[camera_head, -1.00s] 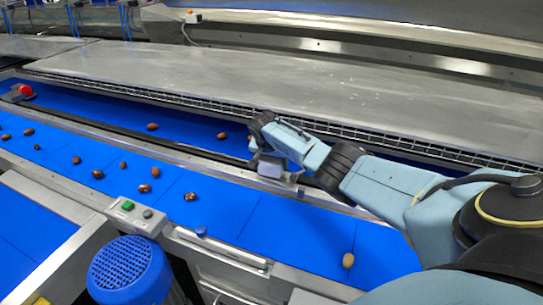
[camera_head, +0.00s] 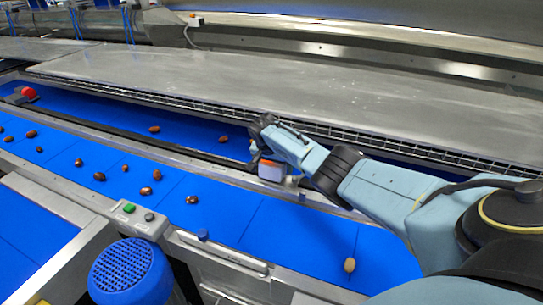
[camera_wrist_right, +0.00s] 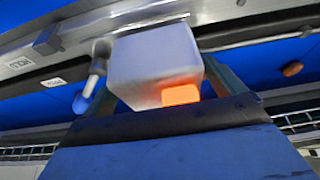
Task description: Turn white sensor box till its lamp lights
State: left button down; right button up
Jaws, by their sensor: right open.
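The white sensor box (camera_head: 271,172) stands on the metal rail between the two blue belts, in the middle of the head view. It is large in the right wrist view (camera_wrist_right: 148,62), where its lamp (camera_wrist_right: 181,95) glows orange at the lower right corner of the near face. An orange-red spot also shows at its top in the head view. My right gripper (camera_head: 266,154) is open at the box, with one finger on each side of it in the wrist view. I cannot tell whether the fingers touch it. My left gripper is out of view.
Several brown dates (camera_head: 192,200) lie on the blue belts (camera_head: 225,225). A metal post (camera_wrist_right: 97,65) stands beside the box. A red button (camera_head: 28,93) is at far left. A control box (camera_head: 137,218) and a blue motor (camera_head: 130,272) are in front. A wire guard runs behind my gripper.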

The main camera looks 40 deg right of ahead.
jog(key=shift+a+r, duration=0.15)
jog(key=shift+r, duration=0.35)
jog(key=p+v, duration=0.2)
jog(key=v, duration=1)
jog(key=shift+s, duration=0.2)
